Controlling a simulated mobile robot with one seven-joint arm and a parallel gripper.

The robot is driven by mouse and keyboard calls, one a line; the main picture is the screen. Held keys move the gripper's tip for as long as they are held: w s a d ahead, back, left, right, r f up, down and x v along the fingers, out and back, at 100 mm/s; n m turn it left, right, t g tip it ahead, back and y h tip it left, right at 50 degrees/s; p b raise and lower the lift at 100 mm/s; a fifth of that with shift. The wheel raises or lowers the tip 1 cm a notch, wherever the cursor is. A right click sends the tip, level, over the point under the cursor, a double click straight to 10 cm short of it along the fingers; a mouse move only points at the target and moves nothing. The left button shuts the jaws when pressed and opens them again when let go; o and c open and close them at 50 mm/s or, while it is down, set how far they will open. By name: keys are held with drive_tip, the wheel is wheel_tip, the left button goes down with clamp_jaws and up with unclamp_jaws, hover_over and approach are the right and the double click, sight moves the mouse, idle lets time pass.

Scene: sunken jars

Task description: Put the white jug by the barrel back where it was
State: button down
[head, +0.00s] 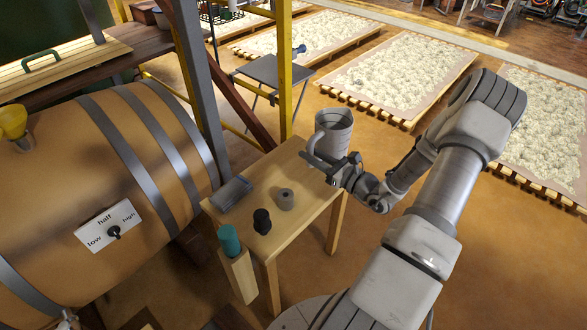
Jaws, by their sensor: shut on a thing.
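The white jug (334,132), greyish in this light, is upright near the far right corner of the small wooden table (249,247). My gripper (322,162) is shut on it near its lower part, reaching in from the right. I cannot tell whether the jug's base touches the table or is above it. The jug's handle side faces left. The big wooden barrel (75,165) lies on its side at the left, with a yellow funnel-like piece (13,122) on top and a dial plate (108,226) marked low, half and high.
On the table are a grey shallow tray (232,193), a black knobbed piece (262,221) and a grey ring-like piece (285,199). A teal-topped thing (229,240) sits in a wooden holder at the front edge. Posts (285,70) rise behind. Pallet beds (400,75) lie beyond; floor is open rightward.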

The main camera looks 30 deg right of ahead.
drive_tip(key=shift+w+a+f+b, duration=0.65)
drive_tip(key=shift+w+f, duration=0.7)
drive_tip(key=shift+f, duration=0.2)
drive_tip(key=shift+w+a+f+b, duration=0.55)
drive_tip(key=shift+w+f+b, duration=0.1)
drive_tip(key=shift+w+f, duration=0.75)
drive_tip(key=shift+w+a+f+b, duration=0.65)
drive_tip(key=shift+w+f, duration=0.6)
drive_tip(key=shift+f, duration=0.4)
drive_tip(key=shift+f, duration=0.2)
drive_tip(key=c, duration=0.7)
unclamp_jaws()
drive_tip(key=shift+c, duration=0.2)
drive_tip(key=shift+r, duration=0.1)
